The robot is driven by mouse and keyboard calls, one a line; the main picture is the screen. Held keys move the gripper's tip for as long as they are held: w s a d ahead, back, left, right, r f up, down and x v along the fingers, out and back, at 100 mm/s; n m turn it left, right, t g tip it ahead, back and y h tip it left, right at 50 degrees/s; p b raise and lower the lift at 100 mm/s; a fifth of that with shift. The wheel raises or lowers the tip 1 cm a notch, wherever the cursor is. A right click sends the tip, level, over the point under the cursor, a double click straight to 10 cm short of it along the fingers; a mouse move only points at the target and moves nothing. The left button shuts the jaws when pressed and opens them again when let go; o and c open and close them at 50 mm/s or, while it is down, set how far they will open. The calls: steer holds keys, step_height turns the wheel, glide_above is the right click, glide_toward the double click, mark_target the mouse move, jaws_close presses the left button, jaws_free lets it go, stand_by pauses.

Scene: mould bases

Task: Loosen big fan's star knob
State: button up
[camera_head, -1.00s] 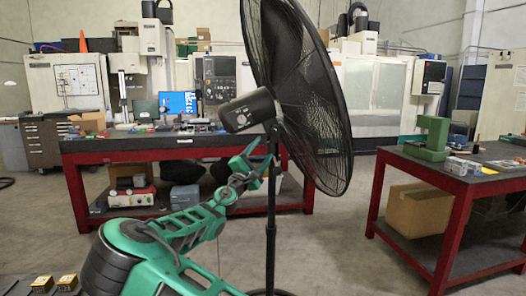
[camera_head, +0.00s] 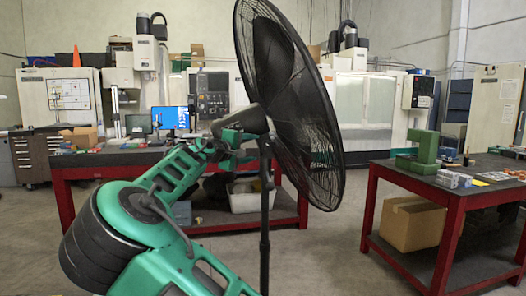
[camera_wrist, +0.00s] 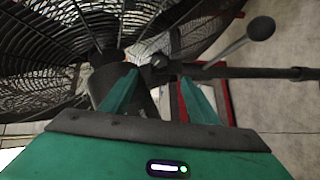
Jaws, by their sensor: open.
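The big black fan (camera_head: 290,95) stands upright on its pole (camera_head: 264,225), and its grille (camera_wrist: 50,45) fills the upper left of the wrist view. Its motor housing (camera_wrist: 108,82) is beside my left finger. A small dark knob-like part (camera_wrist: 160,62) at the joint with the pole (camera_wrist: 250,73) appears between and just beyond my fingertips; its star shape is too small to make out. A rod with a rounded end (camera_wrist: 260,28) sticks out to the upper right. My gripper (camera_wrist: 160,80) is open, its green fingers apart. In the head view my gripper (camera_head: 238,140) is just below the motor housing, partly hidden.
A red-framed workbench (camera_head: 65,190) stands behind the fan. Floor is open between the benches.

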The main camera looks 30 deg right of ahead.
mark_target(266, 147)
steer(key=x, duration=1)
steer(key=shift+d, duration=0.1)
steer(key=shift+f, duration=0.1)
steer(key=c, duration=1)
